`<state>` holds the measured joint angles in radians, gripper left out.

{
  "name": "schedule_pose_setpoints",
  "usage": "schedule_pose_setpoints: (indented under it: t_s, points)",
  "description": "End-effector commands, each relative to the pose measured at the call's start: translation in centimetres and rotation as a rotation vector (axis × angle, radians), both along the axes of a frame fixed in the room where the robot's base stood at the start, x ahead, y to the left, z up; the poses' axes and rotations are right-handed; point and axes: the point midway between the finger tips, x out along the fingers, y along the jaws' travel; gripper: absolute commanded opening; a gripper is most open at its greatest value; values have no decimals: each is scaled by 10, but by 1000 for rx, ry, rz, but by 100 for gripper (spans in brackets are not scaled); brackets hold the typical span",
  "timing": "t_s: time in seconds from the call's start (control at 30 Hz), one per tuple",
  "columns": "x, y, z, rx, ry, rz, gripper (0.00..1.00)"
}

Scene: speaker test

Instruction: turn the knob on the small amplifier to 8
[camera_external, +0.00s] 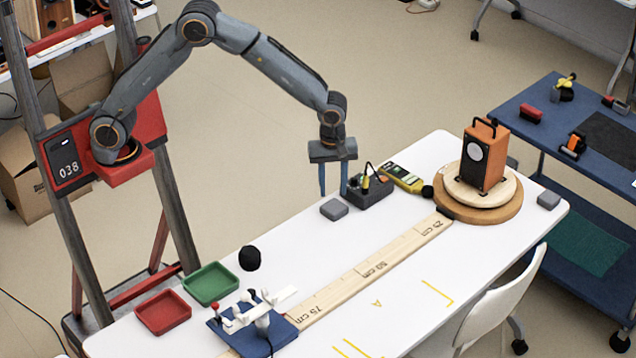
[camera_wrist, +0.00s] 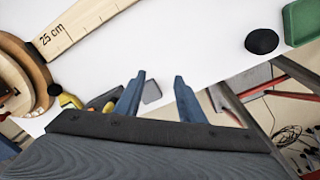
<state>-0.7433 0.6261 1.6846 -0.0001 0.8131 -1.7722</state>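The small amplifier (camera_external: 374,193) is a dark grey box on the white table, with a yellow plug and cable at its top. Its knob setting is too small to read. My gripper (camera_external: 333,191) is open and empty, pointing down just left of the amplifier and apart from it. In the wrist view my gripper (camera_wrist: 158,83) shows two blue fingers spread wide. What looks like the amplifier (camera_wrist: 101,102) is there beside the left finger, partly hidden by it.
A grey block (camera_external: 334,209) lies near the fingers. A yellow meter (camera_external: 401,178) lies right of the amplifier. An orange speaker (camera_external: 484,155) stands on a round wooden turntable (camera_external: 478,212). A marked wooden rail (camera_external: 340,289) runs along the table. Red (camera_external: 163,313) and green (camera_external: 210,284) trays sit left.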

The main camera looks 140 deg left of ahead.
Motion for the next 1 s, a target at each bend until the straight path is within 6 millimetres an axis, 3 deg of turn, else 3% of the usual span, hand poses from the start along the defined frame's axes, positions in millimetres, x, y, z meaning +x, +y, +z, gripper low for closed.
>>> schedule_pose_setpoints:
  t_s: [0.03, 0.1, 0.2, 0.33, 0.43, 0.57, 1.0]
  points:
    - [-13, 36, -6, -4, 2, 156, 36]
    - [-29, 78, -11, -8, 3, 369, 36]
    - [-54, 125, -18, -13, 5, 623, 36]
    - [-79, 163, -25, -17, 8, 842, 36]
    - [-88, 176, -27, -18, 7, 922, 36]
    - [-90, 179, -36, -18, 9, 947, 36]
    - [-90, 178, -96, -18, 9, 942, 36]
